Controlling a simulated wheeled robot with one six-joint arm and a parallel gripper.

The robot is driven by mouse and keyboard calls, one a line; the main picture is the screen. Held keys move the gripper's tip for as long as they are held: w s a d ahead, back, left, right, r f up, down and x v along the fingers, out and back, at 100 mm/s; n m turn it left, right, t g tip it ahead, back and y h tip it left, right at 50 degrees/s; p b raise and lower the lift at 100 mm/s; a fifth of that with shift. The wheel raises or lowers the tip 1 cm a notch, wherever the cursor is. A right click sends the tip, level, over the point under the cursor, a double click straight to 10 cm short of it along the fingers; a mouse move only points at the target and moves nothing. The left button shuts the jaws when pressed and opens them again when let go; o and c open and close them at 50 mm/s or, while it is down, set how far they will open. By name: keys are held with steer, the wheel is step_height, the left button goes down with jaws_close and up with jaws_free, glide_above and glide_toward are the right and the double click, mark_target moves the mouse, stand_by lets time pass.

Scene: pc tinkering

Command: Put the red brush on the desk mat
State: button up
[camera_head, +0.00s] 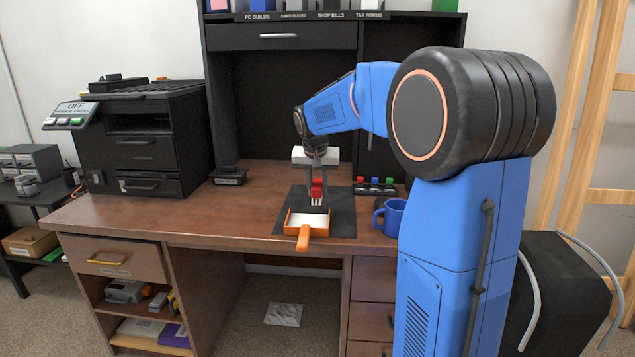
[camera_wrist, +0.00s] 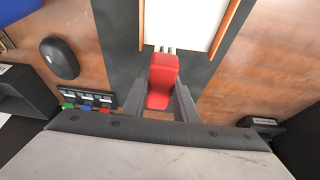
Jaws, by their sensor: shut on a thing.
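The red brush (camera_head: 317,187) is held in my gripper (camera_head: 316,180) with its pale bristles pointing down. In the wrist view the red brush (camera_wrist: 162,78) sits between the two fingers of my gripper (camera_wrist: 160,98), which are shut on it. The dark desk mat (camera_head: 343,217) lies on the desk under the brush. The bristles hang over the mat, close to the back edge of an orange dustpan (camera_head: 304,232). I cannot tell whether they touch anything. The mat also shows in the wrist view (camera_wrist: 118,45).
The orange dustpan with a white inside lies on the mat's front part. A blue mug (camera_head: 391,216) stands right of the mat. A small rack with coloured pieces (camera_head: 375,186) is behind it. A black mouse (camera_wrist: 60,58) lies beside the mat.

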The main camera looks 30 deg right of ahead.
mark_target(317, 187)
steer(key=shift+f, duration=2.45)
steer(key=shift+f, duration=0.15)
steer(key=o, duration=0.8)
steer(key=shift+c, duration=0.2)
steer(key=o, duration=0.6)
steer(key=shift+c, duration=0.2)
steer(key=shift+v, duration=4)
